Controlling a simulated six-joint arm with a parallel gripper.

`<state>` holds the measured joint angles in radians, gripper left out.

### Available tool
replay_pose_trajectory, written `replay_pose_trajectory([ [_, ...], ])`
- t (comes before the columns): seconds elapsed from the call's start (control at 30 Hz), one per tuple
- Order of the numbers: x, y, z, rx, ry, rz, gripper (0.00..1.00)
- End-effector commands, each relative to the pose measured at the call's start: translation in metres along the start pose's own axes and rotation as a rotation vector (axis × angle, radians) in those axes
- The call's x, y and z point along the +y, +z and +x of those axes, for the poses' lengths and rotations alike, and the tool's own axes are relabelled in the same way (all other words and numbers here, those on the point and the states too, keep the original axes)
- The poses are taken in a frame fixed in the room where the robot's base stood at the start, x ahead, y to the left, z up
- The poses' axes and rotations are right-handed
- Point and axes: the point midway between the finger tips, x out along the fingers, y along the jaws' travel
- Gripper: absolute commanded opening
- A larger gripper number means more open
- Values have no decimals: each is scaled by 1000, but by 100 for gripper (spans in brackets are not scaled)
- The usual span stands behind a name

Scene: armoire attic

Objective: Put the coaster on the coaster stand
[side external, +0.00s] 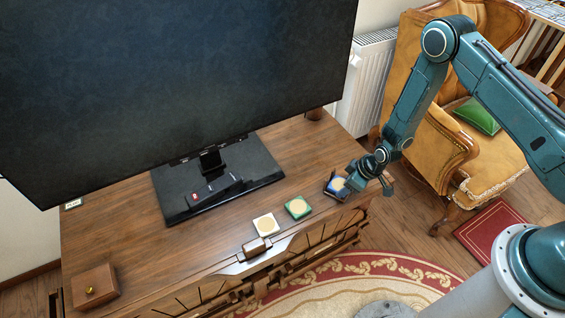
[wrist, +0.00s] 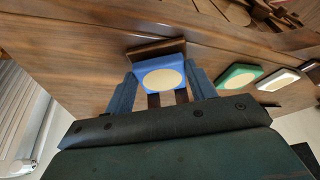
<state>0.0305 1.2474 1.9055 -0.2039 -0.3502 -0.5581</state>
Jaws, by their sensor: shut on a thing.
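A blue coaster (side external: 338,184) with a cream disc is at the cabinet's front right corner. In the wrist view, the blue coaster (wrist: 165,78) is between the two fingers of my gripper (wrist: 161,85), which is shut on it. The dark wooden coaster stand (wrist: 155,49) shows its raised edge just beyond the coaster, and dark slats show below it. The coaster is over the stand; I cannot tell whether it rests on it. In the side view my gripper (side external: 356,179) reaches in from the right. A green coaster (side external: 298,207) and a white coaster (side external: 265,225) lie to the left on the cabinet top.
A large television (side external: 180,80) stands on a black base (side external: 253,163) behind the coasters, with a remote (side external: 220,186) on the base. A small wooden box (side external: 95,287) is at the left front. The wooden top (side external: 120,235) between is mostly clear.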

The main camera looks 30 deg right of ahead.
Motion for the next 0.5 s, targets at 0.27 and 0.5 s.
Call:
replay_pose_trajectory([
  [0.27, 0, 2, 4, 1, 0, 0, 33],
  [0.5, 0, 2, 6, 0, 0, 0, 33],
])
